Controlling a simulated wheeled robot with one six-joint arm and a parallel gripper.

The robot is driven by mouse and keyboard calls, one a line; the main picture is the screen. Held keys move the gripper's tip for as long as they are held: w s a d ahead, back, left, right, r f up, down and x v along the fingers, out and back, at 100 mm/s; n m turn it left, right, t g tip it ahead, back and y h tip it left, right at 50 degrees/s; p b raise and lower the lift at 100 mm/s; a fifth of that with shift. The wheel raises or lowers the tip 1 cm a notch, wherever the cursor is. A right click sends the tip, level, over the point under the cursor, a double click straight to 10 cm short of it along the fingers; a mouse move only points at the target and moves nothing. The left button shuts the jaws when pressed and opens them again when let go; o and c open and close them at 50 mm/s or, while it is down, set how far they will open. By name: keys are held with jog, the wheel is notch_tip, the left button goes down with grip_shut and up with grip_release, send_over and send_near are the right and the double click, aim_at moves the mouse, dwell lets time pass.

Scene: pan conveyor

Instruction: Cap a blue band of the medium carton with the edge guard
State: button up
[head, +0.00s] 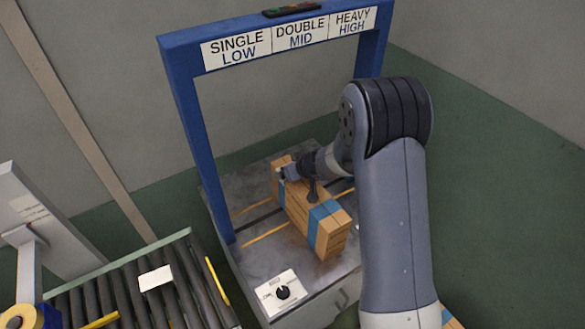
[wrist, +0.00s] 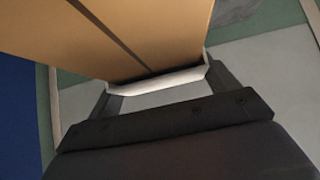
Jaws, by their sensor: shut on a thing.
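The brown carton (head: 297,212) lies on the grey machine table under the blue arch. One blue band (head: 323,224) wraps its near part; a second blue band (head: 281,190) shows at its far part, partly hidden by my gripper. My gripper (head: 289,171) is at the carton's far upper end, by that second band. In the wrist view my gripper (wrist: 158,84) is shut on the white edge guard (wrist: 160,83), held across between the two fingers. The guard lies close against the carton (wrist: 95,35); whether it is seated on the band I cannot tell.
The blue arch (head: 205,150) with signs stands over the grey table (head: 262,255). A dial panel (head: 280,293) is at the table's near edge. A roller conveyor (head: 140,290) with a white card is at the lower left. Free green floor lies at the right.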

jog(key=shift+f, duration=0.15)
jog(key=o, duration=0.9)
jog(key=shift+c, duration=0.2)
jog(key=p+v, duration=0.2)
jog(key=v, duration=0.9)
jog(key=shift+f, duration=0.1)
